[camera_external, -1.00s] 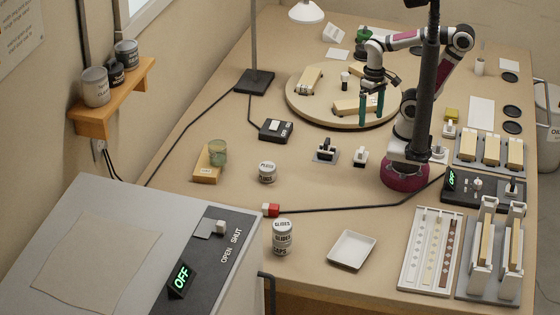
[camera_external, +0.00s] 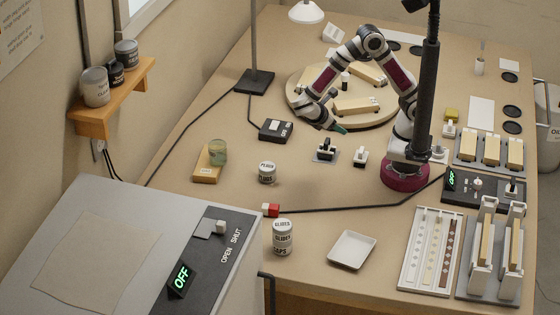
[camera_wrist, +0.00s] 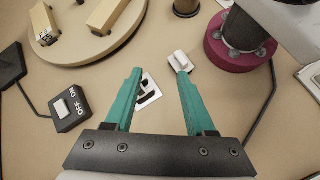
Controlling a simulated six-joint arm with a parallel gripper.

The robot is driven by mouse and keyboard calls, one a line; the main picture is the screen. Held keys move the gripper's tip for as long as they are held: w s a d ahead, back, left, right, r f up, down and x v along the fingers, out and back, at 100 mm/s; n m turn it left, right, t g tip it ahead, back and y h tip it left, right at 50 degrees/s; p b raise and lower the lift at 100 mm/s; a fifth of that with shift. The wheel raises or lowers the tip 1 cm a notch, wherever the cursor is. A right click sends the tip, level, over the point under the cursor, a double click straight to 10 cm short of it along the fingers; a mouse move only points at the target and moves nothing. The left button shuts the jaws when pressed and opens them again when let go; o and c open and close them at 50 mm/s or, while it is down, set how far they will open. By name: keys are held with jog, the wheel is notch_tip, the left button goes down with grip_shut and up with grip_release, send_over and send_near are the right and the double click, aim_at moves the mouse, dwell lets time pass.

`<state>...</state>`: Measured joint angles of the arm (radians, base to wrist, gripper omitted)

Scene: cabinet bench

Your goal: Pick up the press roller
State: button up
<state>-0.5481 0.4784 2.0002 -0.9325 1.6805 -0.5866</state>
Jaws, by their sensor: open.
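My gripper (camera_wrist: 158,78) is open and empty, its two teal fingers apart. In the external view my gripper (camera_external: 340,129) is at the front edge of the round board, tilted, above the bench. A small black-handled tool on a pale plate (camera_external: 326,151) stands below it; it also shows between my fingers in the wrist view (camera_wrist: 147,91). A small white block-like piece (camera_external: 361,158) stands to its right, and in the wrist view (camera_wrist: 180,62) it is near the right fingertip. I cannot tell for sure which of these is the press roller.
The round board (camera_external: 297,105) holds several wooden blocks. A white tray (camera_external: 351,250) lies near the front edge.

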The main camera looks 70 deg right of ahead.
aim_at(329, 140)
jog(key=w+a+f+n+t+h, duration=0.4)
jog(key=f+n+h, duration=0.1)
jog(key=f+n, duration=0.3)
jog(key=x, duration=1.5)
jog(key=shift+f, duration=0.15)
jog(key=shift+a, duration=0.1)
grip_shut()
